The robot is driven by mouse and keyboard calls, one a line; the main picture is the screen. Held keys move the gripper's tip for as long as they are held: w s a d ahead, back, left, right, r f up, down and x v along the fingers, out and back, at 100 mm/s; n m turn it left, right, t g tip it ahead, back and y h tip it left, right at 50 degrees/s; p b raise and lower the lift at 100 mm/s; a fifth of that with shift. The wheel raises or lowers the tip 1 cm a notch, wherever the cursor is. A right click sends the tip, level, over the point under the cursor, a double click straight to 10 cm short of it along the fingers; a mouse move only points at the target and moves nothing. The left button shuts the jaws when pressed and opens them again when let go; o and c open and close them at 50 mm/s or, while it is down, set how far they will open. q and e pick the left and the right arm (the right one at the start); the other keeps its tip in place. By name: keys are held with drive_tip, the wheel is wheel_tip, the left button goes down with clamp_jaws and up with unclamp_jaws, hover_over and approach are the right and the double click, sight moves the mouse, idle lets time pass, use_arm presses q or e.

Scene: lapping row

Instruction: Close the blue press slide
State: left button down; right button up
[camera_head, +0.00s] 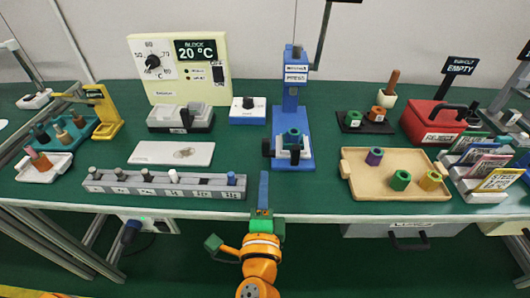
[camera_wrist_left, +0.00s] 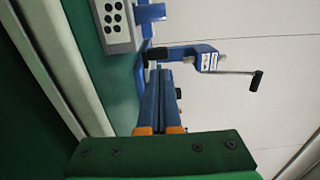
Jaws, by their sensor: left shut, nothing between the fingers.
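The blue press (camera_head: 291,97) stands upright at the middle of the green bench, with its lever rising to the top edge. I cannot tell how far out the slide is. My left gripper (camera_head: 264,175) is shut and empty, its blue fingers just in front of the knob, left of the base. The wrist view shows the shut fingers (camera_wrist_left: 160,75) pointing towards the press (camera_wrist_left: 205,58); contact is unclear. My right gripper is not in view.
A grey block with a row of holes (camera_head: 165,186) lies left of my fingers along the front edge. A wooden tray (camera_head: 395,190) with coloured rings is to the right. Bare bench lies between press and tray.

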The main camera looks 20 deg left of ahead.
sight(265, 148)
use_arm(q)
drive_tip(key=p+x, duration=0.1)
drive_tip(key=x, duration=0.6)
drive_tip(key=shift+w+a+f, duration=0.1)
drive_tip(key=shift+w+a, duration=0.05)
drive_tip(key=shift+w, duration=0.25)
drive_tip(key=shift+b+x, duration=0.35)
drive_tip(key=shift+x, duration=1.65)
